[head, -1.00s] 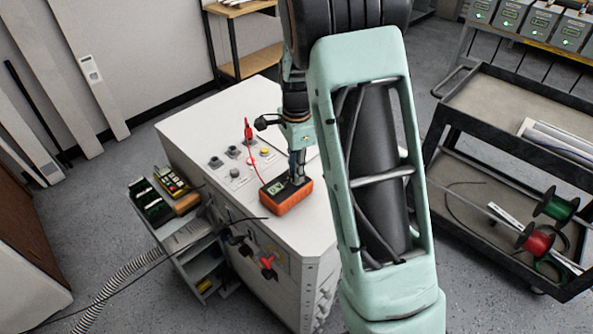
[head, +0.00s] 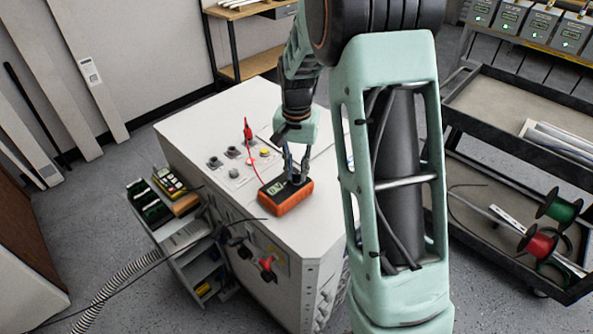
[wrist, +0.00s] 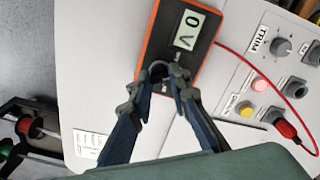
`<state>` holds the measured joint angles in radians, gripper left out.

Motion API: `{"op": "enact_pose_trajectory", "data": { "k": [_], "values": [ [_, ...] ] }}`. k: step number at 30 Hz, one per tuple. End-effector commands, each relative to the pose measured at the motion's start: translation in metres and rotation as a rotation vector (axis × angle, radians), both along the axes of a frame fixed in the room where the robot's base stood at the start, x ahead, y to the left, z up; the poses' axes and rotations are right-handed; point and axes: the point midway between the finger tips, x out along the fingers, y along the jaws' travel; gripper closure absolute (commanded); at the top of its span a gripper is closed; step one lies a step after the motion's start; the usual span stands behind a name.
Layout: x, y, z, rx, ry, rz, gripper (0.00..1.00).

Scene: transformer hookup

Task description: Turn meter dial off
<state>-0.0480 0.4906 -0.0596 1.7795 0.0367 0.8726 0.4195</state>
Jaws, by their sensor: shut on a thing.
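The orange and dark meter (head: 285,196) lies on the white cabinet top near its front edge. In the wrist view the meter (wrist: 193,38) shows "0 V" on its display. Its dial (wrist: 160,70) is partly hidden between my fingers. My gripper (head: 294,178) points down onto the meter face. In the wrist view my gripper (wrist: 163,83) has its two fingertips on either side of the dial, closed on it. The dial's pointer setting cannot be read.
A red lead (wrist: 258,66) runs from the meter to a red plug (wrist: 286,129) on the cabinet panel. The panel carries a TRIM knob (wrist: 281,47) and several buttons. A black cart (head: 470,130) with wire spools stands at right.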

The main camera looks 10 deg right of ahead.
Motion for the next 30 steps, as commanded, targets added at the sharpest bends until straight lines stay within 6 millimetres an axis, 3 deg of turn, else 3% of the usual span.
{"op": "enact_pose_trajectory", "data": {
  "k": [15,30],
  "values": [
    [0.0005,-0.0003,0.0007,0.000,-0.001,0.386,1.00],
    [0.0004,-0.0001,0.0008,0.000,-0.001,0.489,1.00]
  ]
}}
